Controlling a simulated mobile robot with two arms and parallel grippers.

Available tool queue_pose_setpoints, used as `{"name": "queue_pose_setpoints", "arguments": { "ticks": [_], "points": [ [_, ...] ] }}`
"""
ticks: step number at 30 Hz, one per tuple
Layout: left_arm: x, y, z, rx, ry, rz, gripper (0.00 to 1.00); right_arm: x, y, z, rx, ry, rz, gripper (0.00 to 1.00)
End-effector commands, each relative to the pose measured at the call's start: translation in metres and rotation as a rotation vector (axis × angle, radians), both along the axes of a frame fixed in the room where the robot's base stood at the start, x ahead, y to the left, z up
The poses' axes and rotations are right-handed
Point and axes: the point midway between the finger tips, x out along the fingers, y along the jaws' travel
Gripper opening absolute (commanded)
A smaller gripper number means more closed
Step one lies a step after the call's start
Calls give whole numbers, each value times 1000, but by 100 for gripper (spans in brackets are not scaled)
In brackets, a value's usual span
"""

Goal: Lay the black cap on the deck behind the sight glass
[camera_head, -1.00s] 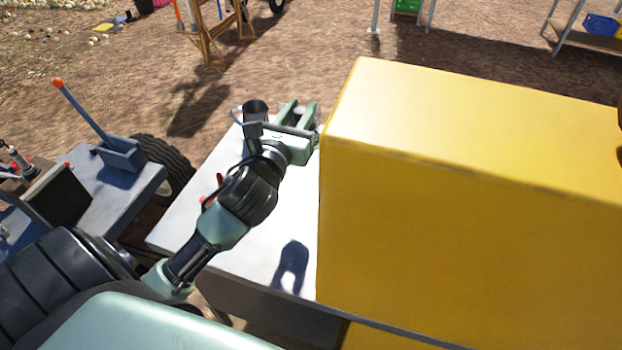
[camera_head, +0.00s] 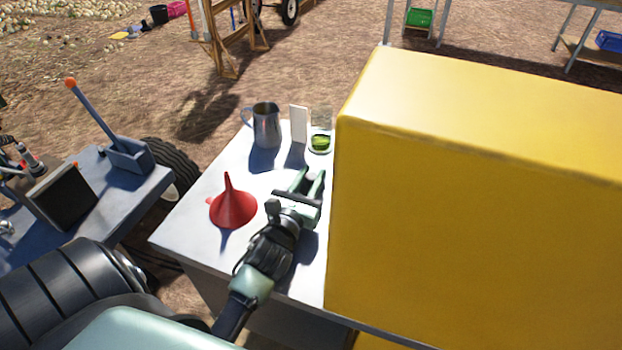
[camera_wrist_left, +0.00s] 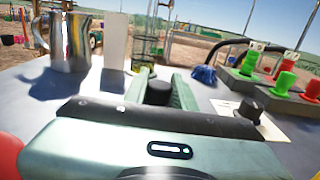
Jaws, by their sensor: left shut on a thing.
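My left gripper (camera_head: 312,178) is low over the grey deck (camera_head: 190,235), beside the yellow housing. The cap cannot be made out in the head view. My right gripper is not in view.
A red funnel (camera_head: 233,208) stands left of my gripper. A metal jug (camera_head: 266,125) and an upright white block (camera_head: 299,124) stand beyond it. The tall yellow housing (camera_head: 470,220) blocks the right. The wrist view shows a black knob (camera_wrist_left: 249,110) and green-and-red fittings (camera_wrist_left: 284,82) at right.

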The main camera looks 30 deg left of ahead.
Motion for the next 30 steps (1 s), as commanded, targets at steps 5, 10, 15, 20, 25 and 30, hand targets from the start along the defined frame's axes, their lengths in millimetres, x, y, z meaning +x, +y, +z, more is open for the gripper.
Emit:
{"name": "queue_pose_setpoints", "arguments": {
  "ticks": [5, 10, 15, 20, 25, 30],
  "points": [
    [0, 0, -2, 1, -1, 0, 0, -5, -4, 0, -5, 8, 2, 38],
    [0, 0, -4, 1, -1, 0, 0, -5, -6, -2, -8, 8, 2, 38],
    [0, 0, -4, 0, -1, 0, 48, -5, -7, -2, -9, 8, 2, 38],
    [0, 0, -4, 0, -1, 0, 48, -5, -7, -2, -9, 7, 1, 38],
    [0, 0, -1, 1, -1, 0, 48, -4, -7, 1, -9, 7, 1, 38],
    [-20, -5, -4, 0, 2, 0, 48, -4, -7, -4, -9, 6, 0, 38]
  ]
}}
